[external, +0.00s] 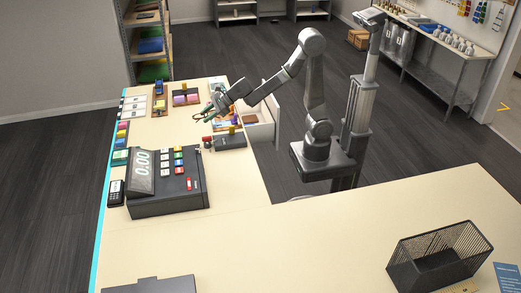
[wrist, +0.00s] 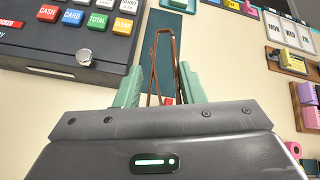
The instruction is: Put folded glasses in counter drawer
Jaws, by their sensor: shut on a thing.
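The folded glasses (wrist: 154,62) have a thin brown frame and stick out ahead of my fingers in the wrist view. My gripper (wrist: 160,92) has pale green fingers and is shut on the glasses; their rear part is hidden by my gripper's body. In the external view my gripper (external: 213,107) is above the counter, left of the open drawer. The glasses are too small there to make out well. The counter drawer (external: 264,132) is pulled out on the counter's right side, with a pale front. Part of its inside is hidden behind my arm.
A dark cash register (external: 168,190) stands on the counter (external: 235,200) in front of my gripper. A small dark device (external: 229,141) sits near the drawer. Small colored goods line the counter's left edge. A black mesh basket (external: 438,255) stands at the lower right.

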